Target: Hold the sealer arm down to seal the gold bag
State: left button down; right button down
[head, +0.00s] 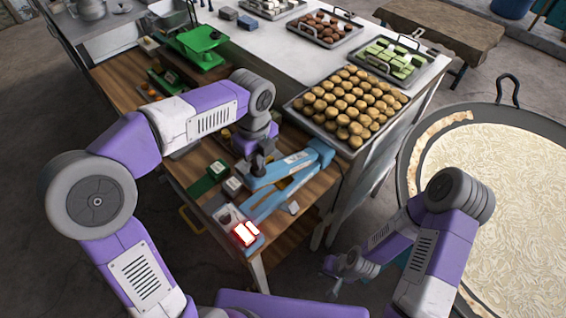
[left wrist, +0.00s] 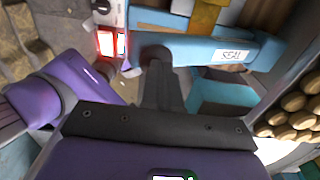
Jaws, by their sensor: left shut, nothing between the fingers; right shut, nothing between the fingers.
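The blue sealer (head: 283,190) stands on the wooden table, with its blue sealer arm (head: 272,175) across it; the arm also shows in the left wrist view with a SEAL label (left wrist: 232,56). My left gripper (head: 258,170) is shut and empty, pointing down at the end of the arm. In the left wrist view its dark fingers (left wrist: 156,58) reach the arm's near edge; I cannot tell whether they press on it. A gold piece, apparently the gold bag (left wrist: 206,16), shows beyond the arm, mostly cut off. My right gripper (head: 333,286) is shut and empty, low and away from the table.
Two red lights (head: 245,233) glow at the sealer's front end. A tray of round brown sweets (head: 300,112) stands on the white counter to the right. A green scale (head: 200,45) stands behind. A wide pan of milk (head: 500,170) fills the right side.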

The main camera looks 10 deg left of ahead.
aim_at(250, 178)
pick_arm(q)
jog(key=shift+f, duration=0.6)
jog(key=shift+b, duration=0.3)
jog(key=shift+s+a+f+b, duration=0.25)
jog(key=shift+f+b, duration=0.1)
jog(key=shift+f, duration=0.15)
jog(key=shift+s+a+f+b, duration=0.1)
jog(key=shift+s+f+b, duration=0.1)
jog(key=shift+f+b, duration=0.25)
jog(key=shift+s+a+f+b, duration=0.2)
jog(key=shift+s+f+b, duration=0.1)
jog(key=shift+f, duration=0.25)
jog(key=shift+f, duration=0.1)
jog(key=shift+s+a+f+b, duration=0.15)
jog(key=shift+f+b, duration=0.2)
jog(key=shift+f, duration=0.2)
jog(key=shift+s+a+f+b, duration=0.15)
jog(key=shift+s+f+b, duration=0.05)
jog(key=shift+f+b, duration=0.25)
jog(key=shift+s+a+f+b, duration=0.15)
jog(key=shift+f+b, duration=0.15)
jog(key=shift+f, duration=0.3)
